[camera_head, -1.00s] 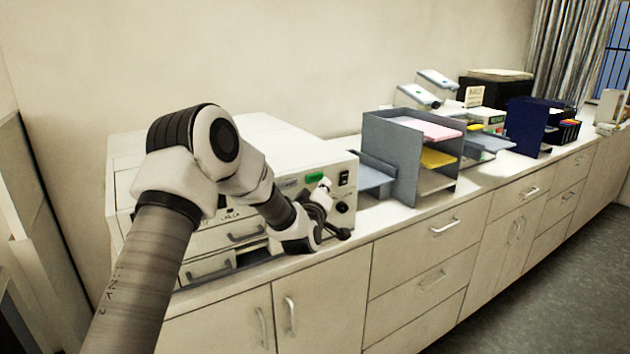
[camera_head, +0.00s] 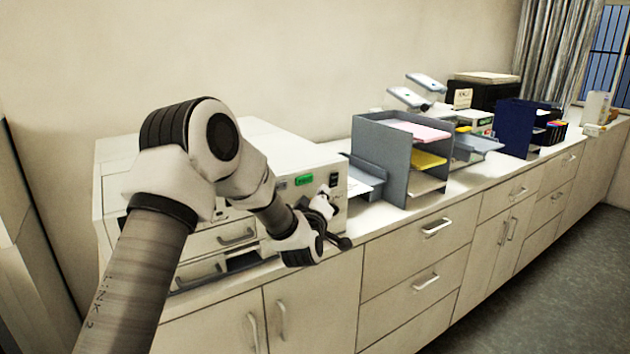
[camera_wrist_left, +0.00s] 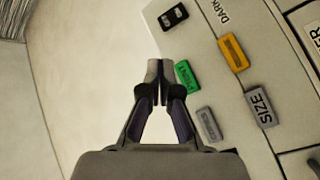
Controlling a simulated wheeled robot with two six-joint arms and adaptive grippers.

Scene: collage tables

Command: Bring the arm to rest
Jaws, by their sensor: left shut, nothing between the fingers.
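My left arm comes in from the left in the head view and reaches across the front of a cream copier on the counter. My left gripper (camera_head: 325,208) is close to the copier's control panel, shut and empty. In the left wrist view its fingertips (camera_wrist_left: 160,70) meet just beside a green print button (camera_wrist_left: 187,77); I cannot tell whether they touch the panel. The green button (camera_head: 304,180) also shows in the head view, up and left of the gripper. My right gripper is in neither view.
The copier (camera_head: 215,212) stands on a long cabinet. To its right are a side tray (camera_head: 368,172) with a pale sheet, a grey paper rack (camera_head: 381,165) and a dark blue rack (camera_head: 515,127). Floor is clear at the lower right.

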